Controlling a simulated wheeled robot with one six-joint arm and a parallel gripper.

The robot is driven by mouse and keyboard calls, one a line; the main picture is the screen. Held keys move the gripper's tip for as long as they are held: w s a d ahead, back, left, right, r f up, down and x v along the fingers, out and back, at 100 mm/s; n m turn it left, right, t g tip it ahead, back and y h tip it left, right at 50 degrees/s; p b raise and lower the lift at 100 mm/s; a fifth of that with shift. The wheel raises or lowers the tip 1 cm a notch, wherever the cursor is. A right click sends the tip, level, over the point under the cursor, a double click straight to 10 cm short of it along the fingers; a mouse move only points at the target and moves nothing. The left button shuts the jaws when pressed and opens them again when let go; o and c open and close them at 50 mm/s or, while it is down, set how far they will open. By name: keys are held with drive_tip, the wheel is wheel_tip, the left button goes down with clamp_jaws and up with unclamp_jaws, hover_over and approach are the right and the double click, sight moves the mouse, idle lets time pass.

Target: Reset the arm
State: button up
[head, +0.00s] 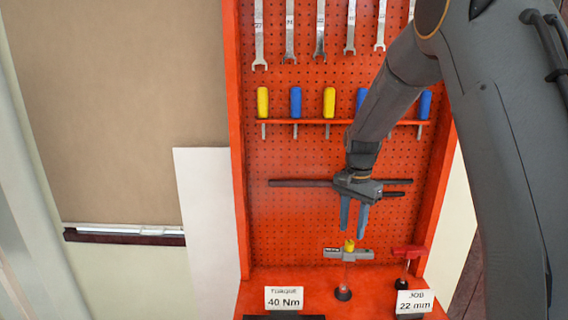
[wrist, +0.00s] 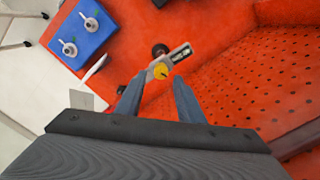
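My gripper (head: 352,231) points down in front of the red pegboard, above the red shelf. Its two fingers are apart with nothing between them, and they also show apart in the wrist view (wrist: 158,82). Just below the fingertips in the head view stands a grey-headed tool with a yellow knob (head: 349,245). The same tool (wrist: 160,70) shows beyond the fingertips in the wrist view, with no visible grip on it.
The red pegboard (head: 285,215) holds several wrenches (head: 320,30) and screwdrivers (head: 296,102). A red-handled tool (head: 408,251) stands at right. Cards read 40 Nm (head: 284,298) and 22 mm (head: 415,301). A blue mat (wrist: 75,22) bears two metal parts.

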drive_tip(key=s+f+n+b, duration=0.3)
drive_tip(key=s+f+n, duration=0.1)
drive_tip(key=s, duration=0.8)
drive_tip(key=s+f+n+t+b, duration=0.1)
drive_tip(key=s+f+n+b, duration=0.2)
drive_tip(key=s, duration=1)
drive_tip(key=shift+f+n+b, duration=0.35)
drive_tip(key=shift+f+n, duration=0.25)
drive_tip(key=shift+n, duration=0.6)
